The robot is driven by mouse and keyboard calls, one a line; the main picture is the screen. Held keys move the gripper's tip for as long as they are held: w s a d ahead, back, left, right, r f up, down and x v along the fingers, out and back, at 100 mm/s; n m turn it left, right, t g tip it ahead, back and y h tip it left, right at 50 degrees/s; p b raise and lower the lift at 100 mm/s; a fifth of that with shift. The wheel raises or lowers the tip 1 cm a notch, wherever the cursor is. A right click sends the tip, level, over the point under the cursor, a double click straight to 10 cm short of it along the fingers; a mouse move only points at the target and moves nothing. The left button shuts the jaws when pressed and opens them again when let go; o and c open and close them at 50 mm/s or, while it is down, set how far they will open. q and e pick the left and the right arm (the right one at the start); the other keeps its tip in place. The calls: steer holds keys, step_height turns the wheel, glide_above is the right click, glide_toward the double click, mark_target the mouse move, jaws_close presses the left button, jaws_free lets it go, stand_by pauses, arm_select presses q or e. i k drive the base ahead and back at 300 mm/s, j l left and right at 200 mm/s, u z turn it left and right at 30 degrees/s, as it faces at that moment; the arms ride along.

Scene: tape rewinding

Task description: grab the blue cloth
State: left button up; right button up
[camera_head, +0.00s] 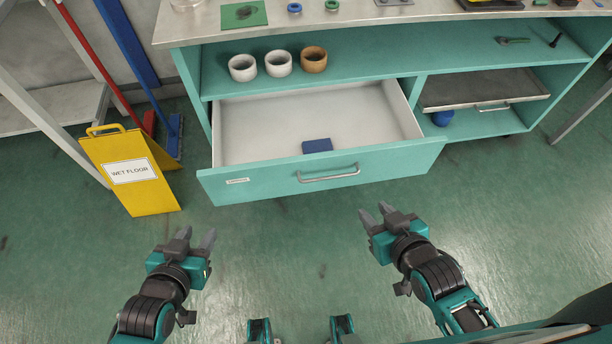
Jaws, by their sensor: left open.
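The blue cloth (317,146) looks like a small folded dark-blue block. It lies on the floor of the open white-lined drawer (262,127), near the drawer's front panel and handle (328,175). My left gripper (197,236) is over the floor, in front of the drawer and to the left of the cloth. It is open and empty. My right gripper (374,212) is in front of the drawer and to the right of the cloth. Its fingers are apart with nothing between them.
Two white cups (242,68) and a brown cup (313,60) stand on the shelf behind the drawer. A yellow wet floor sign (130,172) stands at left. A metal tray (482,90) and a blue round object (442,118) are at right. The floor before the drawer is clear.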

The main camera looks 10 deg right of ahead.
mark_target(324, 144)
steer(key=i+l, duration=0.3)
steer(key=l, duration=0.15)
steer(key=i+l, duration=0.3)
steer(key=l, duration=0.15)
steer(key=i+l+u, duration=0.1)
steer(key=u, duration=0.35)
steer(key=l+u, duration=0.3)
steer(key=u, duration=1.05)
